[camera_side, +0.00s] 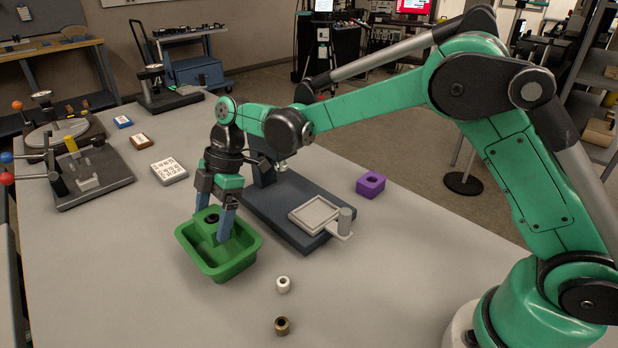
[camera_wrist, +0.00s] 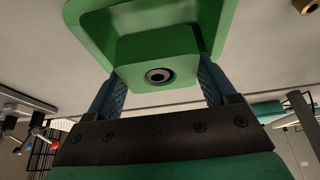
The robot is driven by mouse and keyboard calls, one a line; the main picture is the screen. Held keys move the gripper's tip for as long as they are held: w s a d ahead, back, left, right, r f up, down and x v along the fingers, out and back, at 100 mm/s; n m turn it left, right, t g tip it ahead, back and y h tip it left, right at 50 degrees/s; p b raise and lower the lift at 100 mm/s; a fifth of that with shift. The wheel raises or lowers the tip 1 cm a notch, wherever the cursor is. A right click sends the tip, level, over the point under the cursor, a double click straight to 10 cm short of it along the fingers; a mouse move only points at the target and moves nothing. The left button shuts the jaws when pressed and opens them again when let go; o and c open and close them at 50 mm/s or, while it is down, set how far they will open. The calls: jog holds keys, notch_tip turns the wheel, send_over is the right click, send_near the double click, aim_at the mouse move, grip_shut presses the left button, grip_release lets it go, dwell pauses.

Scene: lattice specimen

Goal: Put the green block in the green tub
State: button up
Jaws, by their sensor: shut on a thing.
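The green tub (camera_side: 229,271) stands on the table at the left of centre in the side view. My gripper (camera_side: 217,226) points down over the tub, its blue fingers reaching inside the rim. It is shut on the green block (camera_side: 206,217), which has a dark round hole in its top. In the wrist view the green block (camera_wrist: 157,52) sits between the two fingers of my gripper (camera_wrist: 158,85), with the green tub (camera_wrist: 92,30) around and beyond it. I cannot tell whether the block touches the tub's floor.
A dark fixture with a pale square tray (camera_side: 315,215) stands just right of the tub. A purple block (camera_side: 371,185) lies farther right. A white ring (camera_side: 283,284) and a brown ring (camera_side: 282,326) stand in front. The front left table is clear.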

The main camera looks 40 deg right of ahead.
aim_at(201, 223)
jog(key=shift+f, duration=0.25)
jog(key=o, duration=1.1)
jog(key=shift+o, duration=0.2)
jog(key=shift+r, duration=2.55)
